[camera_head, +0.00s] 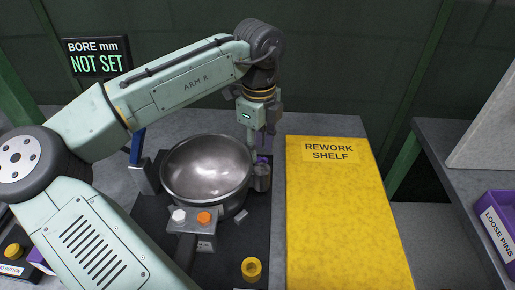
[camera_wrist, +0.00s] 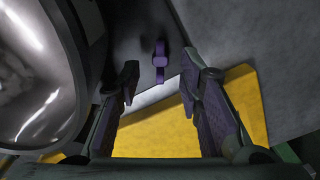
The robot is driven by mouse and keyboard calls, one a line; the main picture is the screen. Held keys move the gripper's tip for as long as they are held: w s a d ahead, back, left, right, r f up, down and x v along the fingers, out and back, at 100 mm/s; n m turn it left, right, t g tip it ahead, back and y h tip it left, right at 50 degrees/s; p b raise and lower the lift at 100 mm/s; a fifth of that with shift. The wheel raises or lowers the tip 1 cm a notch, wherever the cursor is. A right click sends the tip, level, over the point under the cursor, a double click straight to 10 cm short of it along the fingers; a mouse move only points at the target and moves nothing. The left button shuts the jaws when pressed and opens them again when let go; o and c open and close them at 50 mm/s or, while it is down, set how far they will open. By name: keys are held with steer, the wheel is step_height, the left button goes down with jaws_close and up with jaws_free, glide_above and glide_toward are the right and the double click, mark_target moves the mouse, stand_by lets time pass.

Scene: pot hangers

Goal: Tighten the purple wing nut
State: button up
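The purple wing nut (camera_wrist: 160,61) shows in the wrist view, just beyond and between my fingertips, against a dark grey surface. In the head view it is a small purple spot (camera_head: 262,160) by the grey fixture post right of the metal bowl, mostly hidden by my gripper. My gripper (camera_head: 262,138) points down above that post. In the wrist view my gripper (camera_wrist: 158,78) is open, with a finger on each side and nothing between the pads. I cannot tell how far above the nut the tips are.
The shiny bowl (camera_head: 206,168) stands close left of my gripper and fills the wrist view's left edge. A yellow rework shelf (camera_head: 345,225) lies to the right. A clamp block (camera_head: 193,220) with white and orange knobs and a yellow ring (camera_head: 251,268) sit nearer.

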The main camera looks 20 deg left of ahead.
steer(key=shift+r, duration=0.1)
steer(key=n, duration=1)
steer(key=m+p, duration=0.1)
steer(key=m, duration=0.2)
steer(key=shift+r, duration=0.1)
steer(key=m+p, duration=0.1)
steer(key=m, duration=0.2)
steer(key=shift+s+d+r+p, duration=0.15)
steer(key=shift+r+p, duration=0.05)
steer(key=shift+p, duration=0.2)
steer(key=m, duration=0.1)
steer(key=m+p, duration=0.1)
steer(key=m, duration=0.1)
steer(key=shift+f+m, duration=0.25)
steer(key=shift+m, duration=0.05)
steer(key=shift+f, duration=0.1)
